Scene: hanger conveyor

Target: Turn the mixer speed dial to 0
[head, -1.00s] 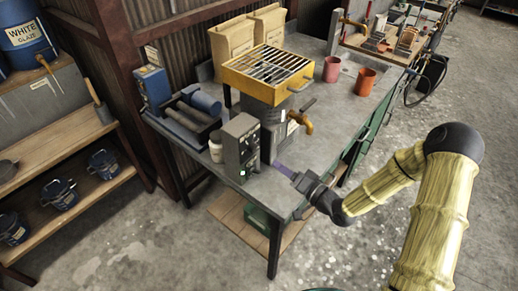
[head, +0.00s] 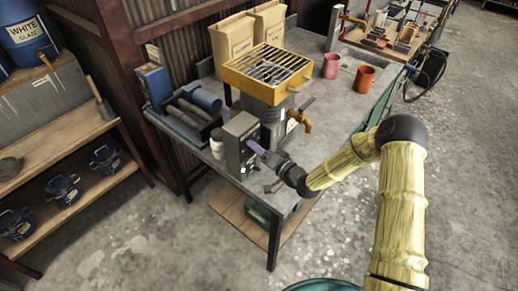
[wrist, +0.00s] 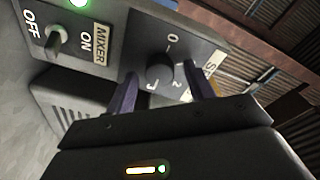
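The mixer control box (head: 236,150) is a dark grey box at the front edge of the bench. In the wrist view its panel shows the black round speed dial (wrist: 160,69), with a 0 above it and a 2 at its lower right. The dial's pointer mark is too unclear to read. My gripper (wrist: 160,72) has its two purple fingers on either side of the dial, with gaps visible between fingers and dial. It is open. In the head view my gripper (head: 256,148) is right at the box's panel.
A toggle switch (wrist: 57,40) with ON and OFF labels and a lit green light (wrist: 79,3) are left of the dial. The mixer tank with a yellow grate (head: 268,70) and brass tap (head: 299,120) stands behind the box. Two cups (head: 364,79) stand farther back.

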